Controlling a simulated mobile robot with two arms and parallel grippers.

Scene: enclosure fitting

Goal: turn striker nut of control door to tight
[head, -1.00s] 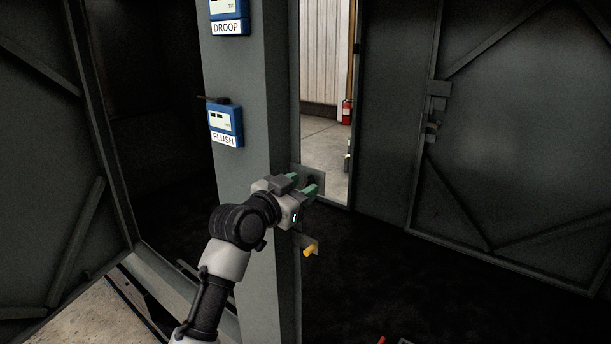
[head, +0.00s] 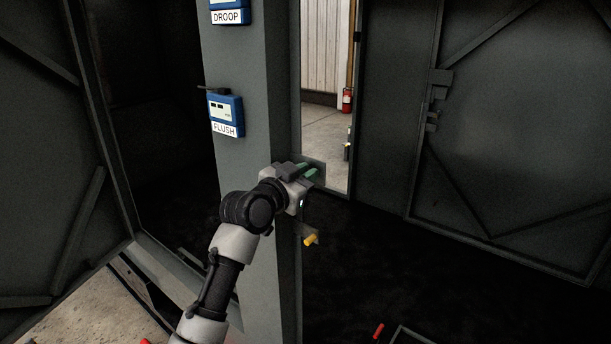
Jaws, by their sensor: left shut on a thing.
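My left gripper (head: 308,173) is at the edge of the grey post (head: 258,80), beside a small grey striker plate (head: 319,166). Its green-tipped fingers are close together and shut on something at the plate. That is where the striker nut would sit, but the fingers hide it, so I cannot see how it is turned. A yellow-handled part on a small bracket (head: 310,240) sits lower on the same post edge. A dark door (head: 520,130) with a latch (head: 436,100) stands open at the right. My right gripper is not in view.
Blue gauges marked DROOP (head: 229,12) and FLUSH (head: 226,114) are on the post. Another dark door (head: 50,150) stands at the left. A red-handled item (head: 378,331) lies on the dark floor at the bottom. A fire extinguisher (head: 347,100) shows through the opening.

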